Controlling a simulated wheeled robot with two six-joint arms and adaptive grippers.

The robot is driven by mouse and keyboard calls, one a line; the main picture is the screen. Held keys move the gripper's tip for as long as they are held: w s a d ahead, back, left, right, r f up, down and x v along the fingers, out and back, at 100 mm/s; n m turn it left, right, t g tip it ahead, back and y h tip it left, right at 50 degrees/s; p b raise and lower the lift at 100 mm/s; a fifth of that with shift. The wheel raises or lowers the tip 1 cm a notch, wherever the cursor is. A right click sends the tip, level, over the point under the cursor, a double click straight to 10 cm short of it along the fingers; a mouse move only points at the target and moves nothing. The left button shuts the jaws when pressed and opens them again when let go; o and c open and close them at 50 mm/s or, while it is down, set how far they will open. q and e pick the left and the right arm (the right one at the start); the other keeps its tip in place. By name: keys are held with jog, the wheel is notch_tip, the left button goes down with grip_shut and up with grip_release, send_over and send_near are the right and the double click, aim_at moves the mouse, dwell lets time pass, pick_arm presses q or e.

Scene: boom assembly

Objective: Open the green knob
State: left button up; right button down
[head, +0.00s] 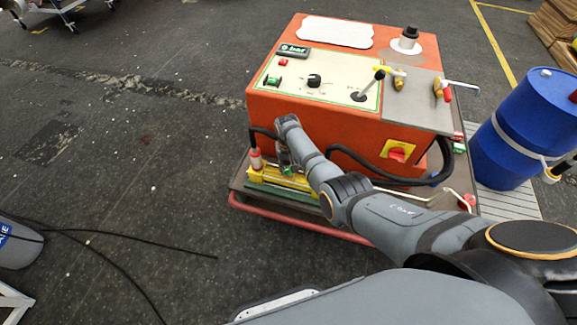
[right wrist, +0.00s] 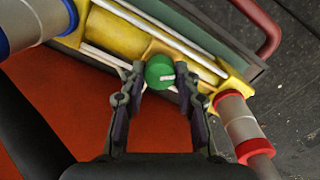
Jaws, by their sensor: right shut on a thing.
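The green knob (right wrist: 160,72) is round with a small white mark on its right side in the right wrist view. It sits by a yellow block (right wrist: 122,38) with pale rods. My right gripper (right wrist: 160,82) is shut on the knob, one finger on each side. In the head view my right gripper (head: 285,162) reaches down to the yellow block (head: 265,176) at the front of the orange machine (head: 335,122). It hides the gripped knob there. My left gripper is not in view.
Other green knobs are on the panel (head: 273,81) and at the machine's right side (head: 459,148). A black hose (head: 375,180) curves near my arm. A red rail (head: 290,222) runs below. A blue barrel (head: 525,125) stands right; the left floor is mostly clear.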

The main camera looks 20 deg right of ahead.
aim_at(288, 169)
dwell(0.4)
jog(key=c, duration=1)
grip_release()
notch_tip(288, 169, up, 12)
jog(key=shift+a, duration=0.15)
